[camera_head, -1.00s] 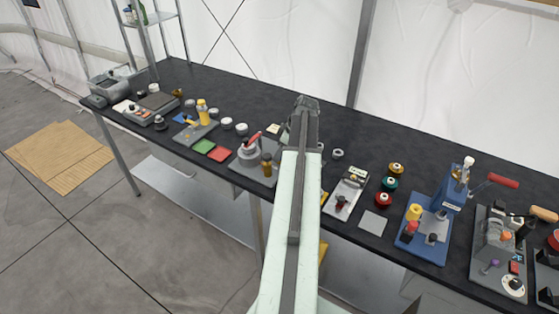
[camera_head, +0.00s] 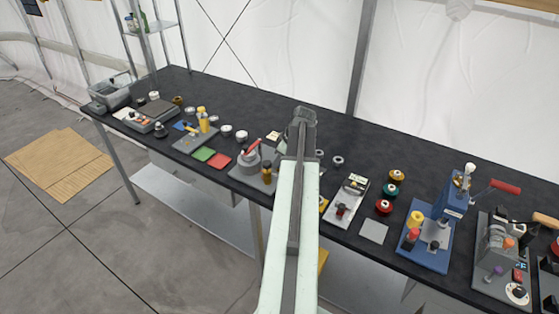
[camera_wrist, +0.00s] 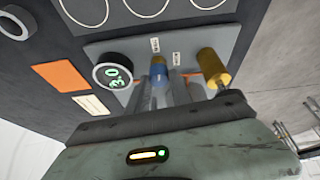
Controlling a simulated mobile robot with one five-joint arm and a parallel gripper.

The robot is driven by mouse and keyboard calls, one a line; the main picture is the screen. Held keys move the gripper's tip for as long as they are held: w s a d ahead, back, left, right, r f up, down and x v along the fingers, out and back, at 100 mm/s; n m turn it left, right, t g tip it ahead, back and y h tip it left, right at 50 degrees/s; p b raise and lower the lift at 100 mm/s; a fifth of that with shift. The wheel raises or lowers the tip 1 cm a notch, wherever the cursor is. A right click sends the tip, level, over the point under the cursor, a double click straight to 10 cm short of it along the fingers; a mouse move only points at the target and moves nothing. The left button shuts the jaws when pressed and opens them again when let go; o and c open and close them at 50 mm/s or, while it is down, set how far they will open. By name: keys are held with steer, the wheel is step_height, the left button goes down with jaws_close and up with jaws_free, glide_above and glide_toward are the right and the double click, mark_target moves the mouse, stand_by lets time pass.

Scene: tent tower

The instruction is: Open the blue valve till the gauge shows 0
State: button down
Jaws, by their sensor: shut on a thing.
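In the wrist view a small blue valve (camera_wrist: 159,68) with a brass-coloured part stands on a grey panel (camera_wrist: 120,47). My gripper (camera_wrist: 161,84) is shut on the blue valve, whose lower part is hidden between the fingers. A round black gauge (camera_wrist: 117,75) to its left shows green digits that look like 3.0, tilted. A brass-yellow cylinder (camera_wrist: 212,66) stands just to the right of the fingers. In the head view my gripper (camera_head: 303,116) reaches down over the middle of the table, and my arm hides the valve and gauge there.
The black table (camera_head: 270,110) carries several small stations. A grey station with a red handle (camera_head: 253,147) is left of my arm, and a light grey panel (camera_head: 347,199) is right. A blue press (camera_head: 437,225) stands farther right. The table's back strip is mostly clear.

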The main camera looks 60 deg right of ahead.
steer(key=m+h, duration=0.1)
steer(key=m, duration=0.3)
steer(key=shift+a+h, duration=0.15)
steer(key=shift+h, duration=0.25)
steer(key=m+g+h, duration=0.1)
steer(key=m, duration=0.2)
steer(key=shift+m, duration=0.4)
steer(key=m, duration=0.2)
steer(key=m+g+h, duration=0.1)
steer(key=m, duration=0.1)
steer(key=shift+w+g, duration=0.15)
steer(key=shift+g, duration=0.15)
steer(key=m+g, duration=0.1)
steer(key=m, duration=0.3)
steer(key=shift+m+h, duration=0.3)
steer(key=shift+h, duration=0.1)
steer(key=shift+m+g, duration=0.3)
steer(key=c, duration=1.1)
jaws_free()
steer(key=shift+c, duration=0.2)
